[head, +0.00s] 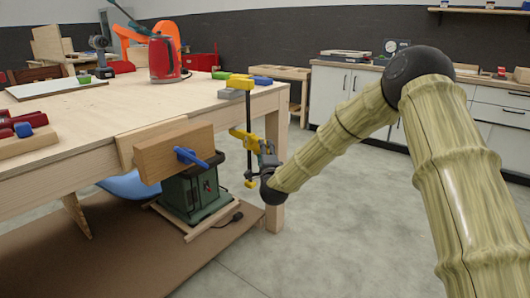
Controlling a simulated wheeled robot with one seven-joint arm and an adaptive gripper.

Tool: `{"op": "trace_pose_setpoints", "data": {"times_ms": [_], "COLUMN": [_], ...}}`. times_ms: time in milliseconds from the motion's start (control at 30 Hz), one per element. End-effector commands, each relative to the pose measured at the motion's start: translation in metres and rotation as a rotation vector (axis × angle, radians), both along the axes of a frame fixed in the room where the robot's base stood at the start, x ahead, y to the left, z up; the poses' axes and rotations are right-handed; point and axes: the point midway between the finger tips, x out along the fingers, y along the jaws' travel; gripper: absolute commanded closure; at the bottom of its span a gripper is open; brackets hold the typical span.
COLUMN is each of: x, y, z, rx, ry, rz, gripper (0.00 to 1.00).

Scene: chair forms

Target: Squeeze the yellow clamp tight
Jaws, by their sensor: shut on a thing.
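The yellow clamp (240,82) hangs upright at the right front corner of the wooden workbench (130,112). Its upper yellow jaw lies over the bench top, and its dark bar runs down past the edge. Its lower yellow part (241,135) is below the bench top, with a dark screw hanging under it. My gripper (259,149) reaches in from the right, below the bench top, and is shut on the clamp at its lower part. My gripper and wrist hide some of this part, so the exact grip on it is hard to see.
Grey (231,93) and blue (262,80) blocks lie beside the clamp. A wooden vise (175,150) with a blue handle projects from the bench front. A green machine (196,192) stands below. A red jug (164,62) is farther back. Open floor lies right of the bench.

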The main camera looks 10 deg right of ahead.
Motion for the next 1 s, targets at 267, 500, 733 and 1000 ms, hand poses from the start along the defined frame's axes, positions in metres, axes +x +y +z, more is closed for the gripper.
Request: {"op": "trace_pose_setpoints", "data": {"times_ms": [267, 500, 733, 1000], "x": [0.0, 0.0, 0.0, 0.0], "y": [0.0, 0.0, 0.0, 0.0], "z": [0.002, 0.007, 0.012, 0.012], "rx": [0.0, 0.001, 0.0, 0.0], "ry": [-0.001, -0.002, -0.002, -0.002], "rz": [0.0, 0.0, 0.0, 0.0], "gripper": [0.34, 0.34, 0.34, 0.34]}}
